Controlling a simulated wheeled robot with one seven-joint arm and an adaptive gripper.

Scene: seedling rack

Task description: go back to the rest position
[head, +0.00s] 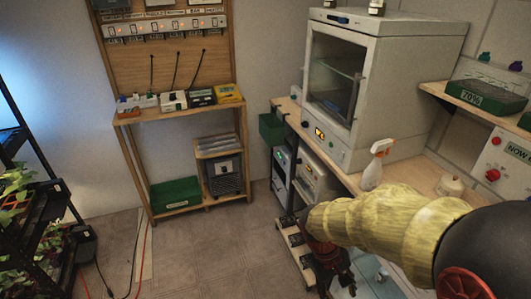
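My gripper (336,284) is at the lower middle of the head view, hanging down from my arm in its yellow sleeve. It is dark with reddish parts and is seen from above, small and partly cut by the bottom edge. I cannot tell whether its fingers are open or shut, and no held object is visible. It appears in front of the white-fronted units below the bench on the right.
The bench (402,176) on the right holds a white cabinet (395,85), a spray bottle (375,168) and a small pot (450,186). A wooden shelf (190,112) stands behind. A plant rack (38,225) is at left, with cables on the floor. The middle floor (205,255) is clear.

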